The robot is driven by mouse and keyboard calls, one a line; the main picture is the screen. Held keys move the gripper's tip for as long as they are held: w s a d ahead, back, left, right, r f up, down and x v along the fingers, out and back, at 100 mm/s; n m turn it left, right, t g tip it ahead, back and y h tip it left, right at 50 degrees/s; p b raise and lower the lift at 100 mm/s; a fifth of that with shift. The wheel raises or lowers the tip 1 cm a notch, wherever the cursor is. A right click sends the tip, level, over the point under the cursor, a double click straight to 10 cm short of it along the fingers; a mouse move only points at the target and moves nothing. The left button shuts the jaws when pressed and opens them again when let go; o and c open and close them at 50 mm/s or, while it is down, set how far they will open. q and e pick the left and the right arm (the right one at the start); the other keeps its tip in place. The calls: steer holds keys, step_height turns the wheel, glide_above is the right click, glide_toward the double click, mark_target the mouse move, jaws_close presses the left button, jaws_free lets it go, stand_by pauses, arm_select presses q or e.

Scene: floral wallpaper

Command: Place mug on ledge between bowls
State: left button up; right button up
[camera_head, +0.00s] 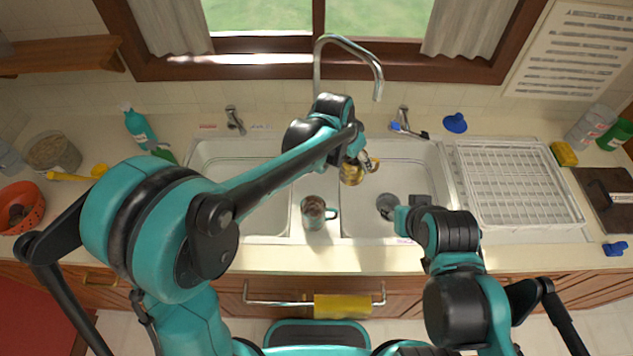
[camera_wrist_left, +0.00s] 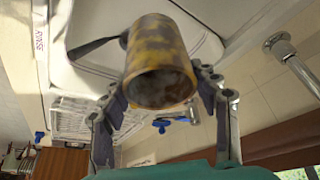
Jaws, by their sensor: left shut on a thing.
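A yellow mug with dark patches (camera_head: 351,174) hangs in my left gripper (camera_head: 357,161), over the left part of the right sink bowl. In the left wrist view, the mug (camera_wrist_left: 162,75) sits between the two fingers of the left gripper (camera_wrist_left: 162,100), its round end facing the camera. A grey mug (camera_head: 313,213) with a teal handle stands on the ledge (camera_head: 322,187) between the bowls, nearer the front. The left bowl (camera_head: 262,215) is partly covered by my left arm. My right gripper (camera_head: 408,205) is low over the right bowl (camera_head: 365,228); its fingers are unclear.
A faucet (camera_head: 347,42) rises behind the ledge. A white dish rack (camera_head: 518,185) stands right of the sink. A green bottle (camera_head: 137,125), a yellow brush (camera_head: 75,176) and an orange colander (camera_head: 20,206) are on the left counter. A yellow towel (camera_head: 342,306) hangs in front.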

arm_select(q)
steer(key=shift+s+a, duration=0.2)
steer(key=shift+s, duration=0.25)
steer(key=w+a+f+b, duration=0.1)
steer(key=w+a+f, duration=0.1)
steer(key=a+f, duration=0.1)
steer(key=w+a+f+b, duration=0.1)
steer(key=a+f, duration=0.2)
steer(key=f, duration=0.1)
steer(key=w+a+f+b, duration=0.2)
steer(key=a+f, duration=0.2)
steer(key=shift+w+f, duration=0.15)
steer(key=shift+w, duration=0.15)
steer(key=o, duration=0.9)
steer(key=shift+f, duration=0.1)
steer(key=o, duration=0.5)
steer(key=shift+c, duration=0.2)
